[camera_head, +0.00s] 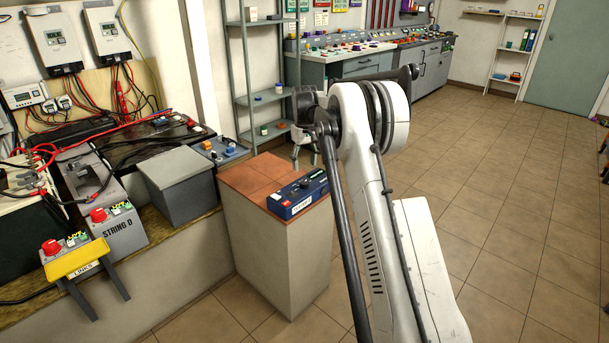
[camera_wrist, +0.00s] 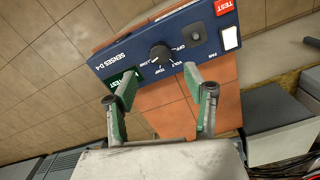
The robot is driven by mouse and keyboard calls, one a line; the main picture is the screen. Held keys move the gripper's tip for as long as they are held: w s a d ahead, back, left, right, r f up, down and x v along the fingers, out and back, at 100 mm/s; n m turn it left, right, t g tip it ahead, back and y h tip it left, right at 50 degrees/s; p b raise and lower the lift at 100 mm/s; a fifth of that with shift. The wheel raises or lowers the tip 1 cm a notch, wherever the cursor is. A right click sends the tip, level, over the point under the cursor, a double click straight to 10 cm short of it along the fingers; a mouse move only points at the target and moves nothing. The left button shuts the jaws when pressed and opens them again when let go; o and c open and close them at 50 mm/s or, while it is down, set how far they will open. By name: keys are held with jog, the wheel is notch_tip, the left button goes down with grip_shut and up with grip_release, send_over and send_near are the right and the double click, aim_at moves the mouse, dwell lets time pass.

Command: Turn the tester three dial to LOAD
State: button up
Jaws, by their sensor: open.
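Words printed around the dial seem to include OFF, VOLT and TEMP; which one the dial points to is too small to tell. My gripper (camera_wrist: 161,76) is open and empty, its green-padded fingers spread to either side below the dial in the picture, apart from it. In the head view my gripper (camera_head: 304,155) hangs above and behind the tester, partly hidden by my arm.
The pedestal (camera_head: 265,250) stands beside a bench carrying a grey box (camera_head: 180,184), another blue device (camera_head: 222,151), batteries and red and black cables. Shelves (camera_head: 250,80) stand behind.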

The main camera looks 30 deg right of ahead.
jog(key=shift+r, duration=2.05)
jog(key=s+a+r+t+p, duration=0.1)
jog(key=s+a+r+t, duration=0.1)
jog(key=s+a+r, duration=0.75)
jog(key=s+a+r+t+p, duration=0.1)
jog(key=s+a+r+t, duration=0.1)
jog(key=s+a+r, duration=0.65)
jog(key=s+a+f+t, duration=0.1)
jog(key=s+a, duration=0.1)
jog(key=s, duration=0.8)
jog(key=s+a+f+t+p, duration=0.1)
jog(key=s+a+f, duration=0.1)
jog(key=s, duration=0.8)
jog(key=s+a+f+t, duration=0.1)
jog(key=s+a+f, duration=0.1)
jog(key=s, duration=0.8)
jog(key=shift+s+a+f+m+p, duration=0.15)
jog(key=shift+s+a+m+p, duration=0.15)
jog(key=shift+m+p, duration=0.1)
